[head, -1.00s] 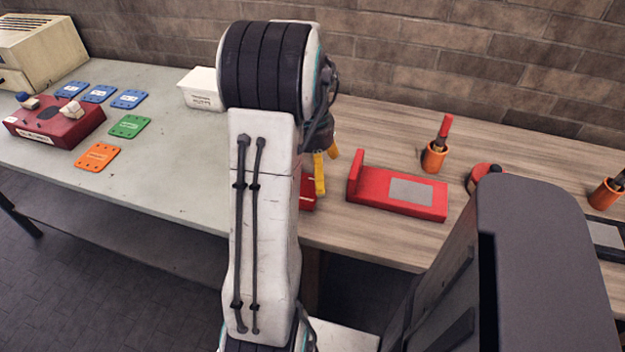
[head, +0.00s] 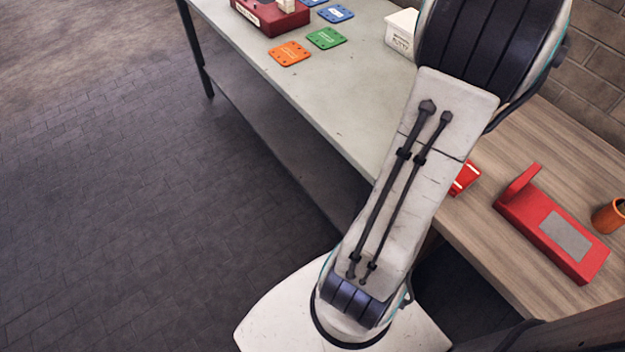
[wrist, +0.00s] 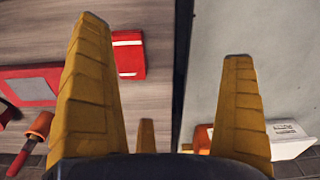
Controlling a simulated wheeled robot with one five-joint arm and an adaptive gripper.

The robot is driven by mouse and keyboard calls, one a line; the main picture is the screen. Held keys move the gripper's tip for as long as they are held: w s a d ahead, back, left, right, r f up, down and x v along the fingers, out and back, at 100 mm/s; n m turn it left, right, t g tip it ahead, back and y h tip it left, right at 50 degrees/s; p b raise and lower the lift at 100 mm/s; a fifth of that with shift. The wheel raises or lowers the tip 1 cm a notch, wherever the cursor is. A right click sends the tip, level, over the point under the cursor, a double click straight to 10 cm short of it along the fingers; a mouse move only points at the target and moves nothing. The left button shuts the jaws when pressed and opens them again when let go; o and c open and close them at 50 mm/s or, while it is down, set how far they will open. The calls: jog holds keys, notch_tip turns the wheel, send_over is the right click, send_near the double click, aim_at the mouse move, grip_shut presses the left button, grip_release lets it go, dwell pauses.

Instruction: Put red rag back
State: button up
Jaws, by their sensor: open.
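The folded red rag with a white stripe (wrist: 130,54) lies on the wooden bench, near the seam with the grey table. In the head view it shows partly (head: 465,178), just right of my arm, which hides the rest. My gripper (wrist: 164,40) is open and empty, its yellow fingers spread above the seam between the two tables. In the head view my gripper is hidden behind my arm.
A red L-shaped stand with a grey patch (head: 522,190) is on the wooden bench (head: 590,150), near an orange cup (head: 611,215). The grey table (head: 350,100) holds a white putty box (head: 399,35), green plate (head: 327,38), orange plate (head: 290,53) and red block (head: 272,17). Floor at left is clear.

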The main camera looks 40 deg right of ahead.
jog(key=w+a+r+n+t, duration=0.15)
jog(key=w+a+n, duration=0.35)
jog(key=a, duration=0.7)
jog(key=w+a+r+n, duration=0.2)
jog(key=w+a+n, duration=0.25)
jog(key=a, duration=0.75)
jog(key=s+a+f+n+t, duration=0.1)
jog(key=s+a+n, duration=0.3)
jog(key=a, duration=0.5)
jog(key=shift+a+f+n, duration=0.2)
jog(key=shift+f+n, duration=0.2)
jog(key=shift+n, duration=0.45)
jog(key=shift+t, duration=0.25)
notch_tip(320, 180, up, 6)
jog(key=p, duration=0.5)
jog(key=shift+p, duration=0.3)
jog(key=shift+d+r, duration=0.1)
jog(key=shift+d, duration=0.05)
